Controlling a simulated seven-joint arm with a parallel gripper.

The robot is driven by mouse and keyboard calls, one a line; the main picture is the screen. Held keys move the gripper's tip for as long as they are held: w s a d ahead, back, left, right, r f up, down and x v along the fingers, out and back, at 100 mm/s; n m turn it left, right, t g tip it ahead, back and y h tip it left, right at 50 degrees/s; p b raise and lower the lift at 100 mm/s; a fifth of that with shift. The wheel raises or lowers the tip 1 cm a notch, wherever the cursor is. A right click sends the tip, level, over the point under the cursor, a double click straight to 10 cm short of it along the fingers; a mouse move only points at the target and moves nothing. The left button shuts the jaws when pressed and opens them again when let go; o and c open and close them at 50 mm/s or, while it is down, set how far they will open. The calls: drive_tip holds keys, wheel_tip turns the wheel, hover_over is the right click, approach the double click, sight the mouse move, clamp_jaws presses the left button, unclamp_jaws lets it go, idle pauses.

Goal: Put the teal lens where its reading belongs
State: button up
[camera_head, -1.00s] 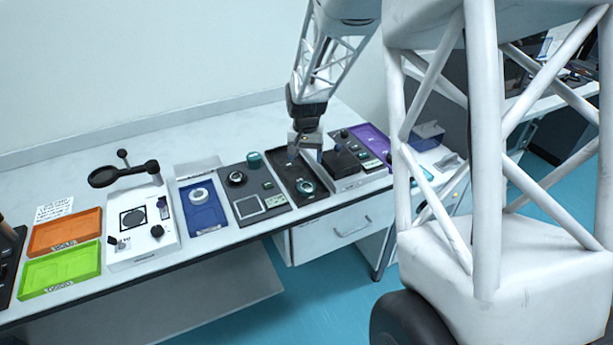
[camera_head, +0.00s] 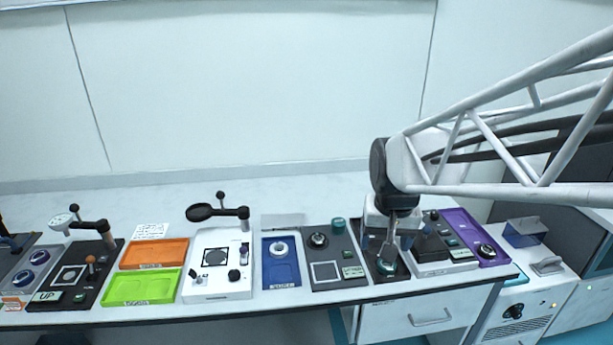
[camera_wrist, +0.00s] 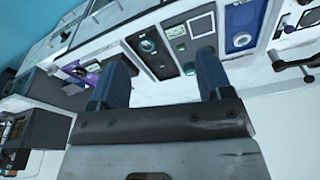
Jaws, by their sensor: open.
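The teal lens (camera_head: 386,267) is a round teal-rimmed disc at the front of a dark narrow tray (camera_head: 403,273), right of centre in the head view. In the wrist view a round teal-rimmed piece (camera_wrist: 148,45) lies in the dark tray beyond my fingers. My gripper (camera_head: 388,252) is above that tray, close over the lens in the head view; its fingertips are hard to make out there. In the wrist view my gripper (camera_wrist: 163,62) has its two blue fingers wide apart with nothing between them. I cannot tell the exact height over the lens.
Left of the dark tray are a grey panel (camera_head: 345,283) with a teal cylinder (camera_head: 338,225), a blue tray (camera_head: 269,279), a white magnifier station (camera_head: 212,288), an orange tray (camera_head: 130,262) and a green tray (camera_head: 115,298). A purple tray (camera_head: 462,220) is at the right.

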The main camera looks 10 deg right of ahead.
drive_tip(key=s+a+r+n, duration=0.1)
drive_tip(key=s+a, duration=0.1)
drive_tip(key=s, duration=0.4)
drive_tip(key=s+a+r+n, duration=0.1)
drive_tip(key=s+a, duration=0.1)
drive_tip(key=s, duration=0.5)
drive_tip(key=shift+s+t, duration=0.25)
drive_tip(key=shift+t, duration=0.15)
idle(0.5)
